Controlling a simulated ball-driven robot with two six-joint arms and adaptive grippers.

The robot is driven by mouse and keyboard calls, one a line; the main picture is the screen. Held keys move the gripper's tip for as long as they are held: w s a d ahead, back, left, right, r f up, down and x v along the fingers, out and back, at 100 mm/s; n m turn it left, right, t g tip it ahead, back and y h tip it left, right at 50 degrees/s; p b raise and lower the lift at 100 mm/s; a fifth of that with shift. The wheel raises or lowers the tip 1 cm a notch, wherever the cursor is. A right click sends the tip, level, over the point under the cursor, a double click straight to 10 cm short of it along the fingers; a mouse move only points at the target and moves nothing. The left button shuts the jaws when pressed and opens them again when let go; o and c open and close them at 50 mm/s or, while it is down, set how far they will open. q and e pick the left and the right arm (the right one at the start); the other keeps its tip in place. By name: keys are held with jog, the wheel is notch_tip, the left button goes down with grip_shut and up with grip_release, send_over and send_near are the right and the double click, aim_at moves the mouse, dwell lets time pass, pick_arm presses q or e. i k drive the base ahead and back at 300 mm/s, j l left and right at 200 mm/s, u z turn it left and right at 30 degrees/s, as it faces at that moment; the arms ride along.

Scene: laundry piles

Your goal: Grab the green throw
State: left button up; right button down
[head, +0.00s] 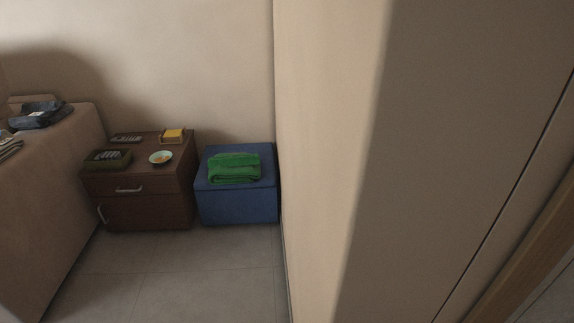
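The green throw (234,169) lies folded on top of a blue cube-shaped ottoman (238,206) in the head view. The ottoman stands on the floor in the corner, between a dark wooden cabinet and a wall edge. Neither of my grippers shows in the head view.
The brown cabinet (150,211) left of the ottoman bears a small bowl (160,157), a yellow item (173,134) and a dark tray (107,160). A brown sofa (45,205) with dark folded cloth (40,114) stands at left. A wall (335,150) fills the right. Tiled floor (185,275) in front is clear.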

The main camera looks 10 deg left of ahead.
aim_at(224, 167)
jog(key=u, duration=0.65)
jog(key=i+j, duration=0.1)
jog(key=j, duration=0.25)
jog(key=i+j, duration=0.15)
jog(key=j, duration=0.15)
jog(key=i+j, duration=0.1)
jog(key=j, duration=0.25)
jog(key=i+j+z, duration=0.25)
jog(key=i+j, duration=0.75)
jog(key=i, duration=0.05)
